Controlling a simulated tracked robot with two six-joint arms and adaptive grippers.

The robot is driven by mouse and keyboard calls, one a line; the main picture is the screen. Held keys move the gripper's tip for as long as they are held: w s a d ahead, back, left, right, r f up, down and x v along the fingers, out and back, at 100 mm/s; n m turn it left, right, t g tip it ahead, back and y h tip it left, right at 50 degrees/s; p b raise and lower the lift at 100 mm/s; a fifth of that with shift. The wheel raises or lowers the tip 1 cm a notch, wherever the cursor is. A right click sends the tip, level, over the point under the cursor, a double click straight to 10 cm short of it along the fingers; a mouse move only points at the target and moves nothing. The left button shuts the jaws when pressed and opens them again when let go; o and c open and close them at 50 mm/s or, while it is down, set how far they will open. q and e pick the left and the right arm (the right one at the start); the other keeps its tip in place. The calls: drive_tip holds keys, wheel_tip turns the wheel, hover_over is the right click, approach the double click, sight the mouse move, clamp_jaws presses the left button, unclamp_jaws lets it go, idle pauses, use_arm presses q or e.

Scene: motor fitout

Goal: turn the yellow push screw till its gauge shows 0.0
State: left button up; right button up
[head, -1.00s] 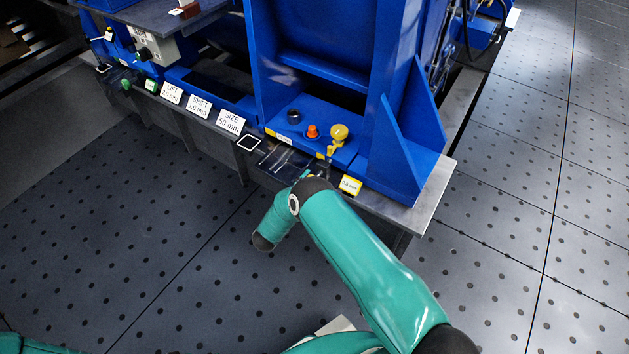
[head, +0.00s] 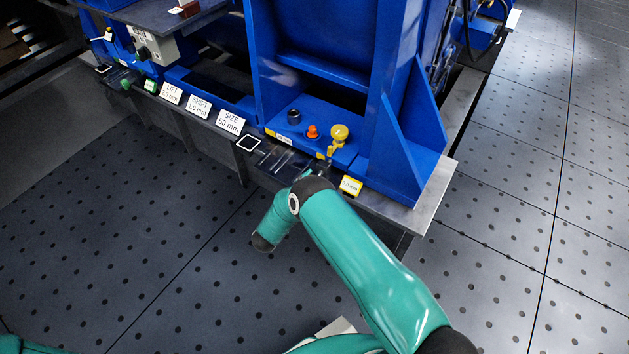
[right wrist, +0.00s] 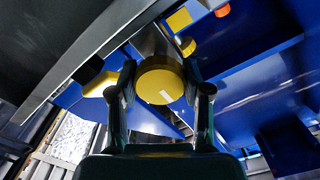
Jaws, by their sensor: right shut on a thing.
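The yellow push screw (right wrist: 160,85) shows in the right wrist view as a round yellow head with a small white mark. My right gripper (right wrist: 159,70) is shut on it, with one finger on each side. In the head view my right wrist reaches the front edge of the blue machine, and I cannot make out the held screw head there. The yellow-edged gauge (head: 350,185) stands just right of my wrist. Its small figures seem to end in .0 mm; the first digit is hard to read. My left gripper is not in view.
A yellow knob (head: 339,132), an orange knob (head: 312,131) and a black knob (head: 293,116) stand on the blue base. White cards for SIZE (head: 230,121), SHIFT (head: 198,106) and LIFT (head: 171,93) line the edge to the left. The floor in front is clear.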

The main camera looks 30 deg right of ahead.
drive_tip(key=shift+w+a, duration=0.2)
drive_tip(key=shift+a, duration=0.05)
drive_tip(key=o, duration=1.1)
drive_tip(key=shift+c, duration=0.2)
drive_tip(key=shift+o, duration=0.6)
drive_tip(key=shift+d, duration=0.15)
drive_tip(key=shift+s, duration=0.1)
drive_tip(key=v, duration=1.2)
drive_tip(key=shift+f, duration=0.1)
